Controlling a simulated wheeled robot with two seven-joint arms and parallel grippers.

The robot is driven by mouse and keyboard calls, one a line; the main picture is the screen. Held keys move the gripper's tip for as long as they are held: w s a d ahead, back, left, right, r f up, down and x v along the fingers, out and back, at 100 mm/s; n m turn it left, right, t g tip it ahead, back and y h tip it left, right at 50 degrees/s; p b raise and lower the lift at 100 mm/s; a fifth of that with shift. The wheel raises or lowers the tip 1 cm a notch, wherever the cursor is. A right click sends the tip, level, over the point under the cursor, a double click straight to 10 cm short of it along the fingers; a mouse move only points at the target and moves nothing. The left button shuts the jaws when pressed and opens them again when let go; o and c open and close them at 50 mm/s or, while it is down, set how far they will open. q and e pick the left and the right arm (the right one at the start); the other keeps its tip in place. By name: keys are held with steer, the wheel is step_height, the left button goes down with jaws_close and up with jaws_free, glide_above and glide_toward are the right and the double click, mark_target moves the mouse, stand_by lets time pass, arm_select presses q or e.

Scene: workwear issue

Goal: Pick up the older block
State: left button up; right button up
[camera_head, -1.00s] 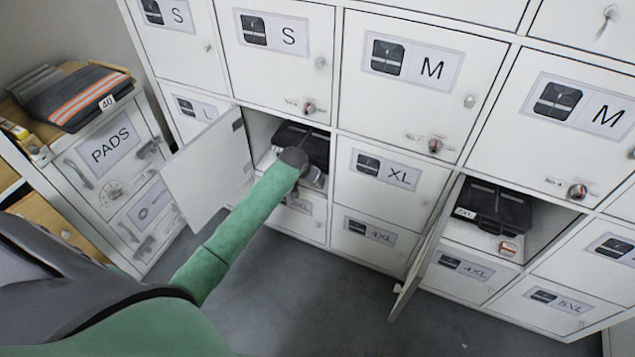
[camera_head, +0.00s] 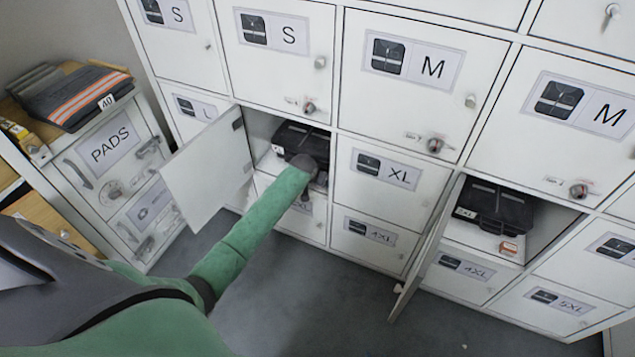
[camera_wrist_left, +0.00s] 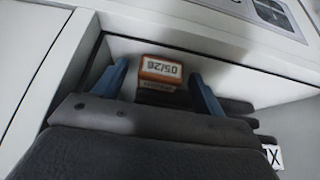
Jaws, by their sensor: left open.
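A small orange block with a white label (camera_wrist_left: 160,68) sits inside the open left locker in the left wrist view. Its label is upside down there and appears to read 05/26. My left gripper (camera_wrist_left: 158,78) is open, with a blue finger on either side of the block; whether they touch it I cannot tell. In the head view my arm hides this block and most of the gripper. Another small orange and white block (camera_head: 508,248) lies at the front of the open right locker; its print is too small to read. My right gripper is not in view.
Dark folded workwear (camera_head: 298,139) lies behind in the left locker, and more (camera_head: 492,207) in the right one. The left locker door (camera_head: 208,172) and right locker door (camera_head: 425,250) stand open.

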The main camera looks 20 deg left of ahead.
arm_select(q)
steer(key=c, duration=1.1)
steer(key=shift+o, duration=0.2)
